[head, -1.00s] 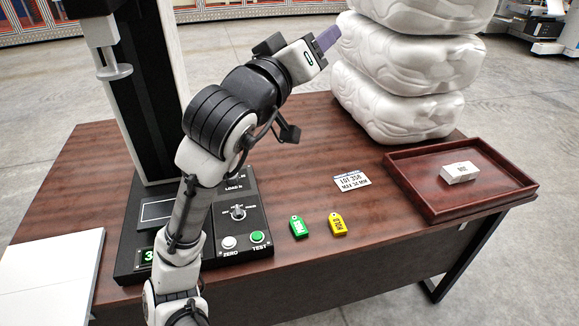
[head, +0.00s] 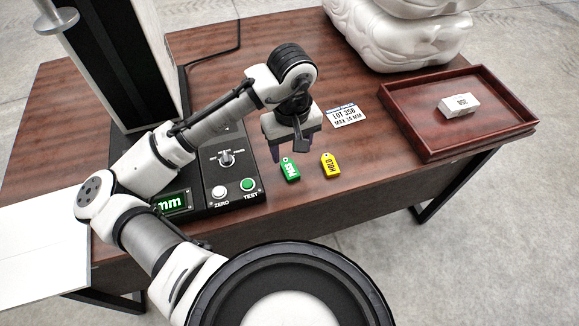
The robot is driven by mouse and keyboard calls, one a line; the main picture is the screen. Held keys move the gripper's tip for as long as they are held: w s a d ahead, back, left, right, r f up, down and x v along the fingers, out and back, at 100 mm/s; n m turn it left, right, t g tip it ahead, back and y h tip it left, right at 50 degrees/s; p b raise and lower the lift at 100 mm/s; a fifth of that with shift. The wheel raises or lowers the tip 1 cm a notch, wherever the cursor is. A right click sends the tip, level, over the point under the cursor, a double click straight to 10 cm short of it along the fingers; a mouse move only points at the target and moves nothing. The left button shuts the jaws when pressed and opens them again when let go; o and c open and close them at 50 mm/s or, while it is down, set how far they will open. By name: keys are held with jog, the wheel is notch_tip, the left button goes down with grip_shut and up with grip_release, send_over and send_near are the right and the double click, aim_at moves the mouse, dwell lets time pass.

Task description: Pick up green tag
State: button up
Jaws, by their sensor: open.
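The green tag (head: 290,169) lies flat on the brown wooden table, just right of the black control panel. A yellow tag (head: 330,165) marked HOLD lies to its right, apart from it. My gripper (head: 290,150) points down above the table, just behind and above the green tag. Its fingers are mostly hidden behind its own body, and it appears empty.
The control panel (head: 238,190) with ZERO and TEST buttons stands to the left, below a tall black and white machine (head: 120,60). A lot card (head: 346,115) lies behind the tags. A red-brown tray (head: 400,125) with a white box (head: 459,105) is at right, and white wrapped bundles (head: 400,40) stand behind.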

aim_at(290, 169)
jog(key=shift+a+f+p, duration=0.15)
jog(key=shift+f+p, duration=0.25)
jog(key=shift+f, duration=3.15)
jog(key=shift+c, duration=0.3)
jog(key=c, duration=1)
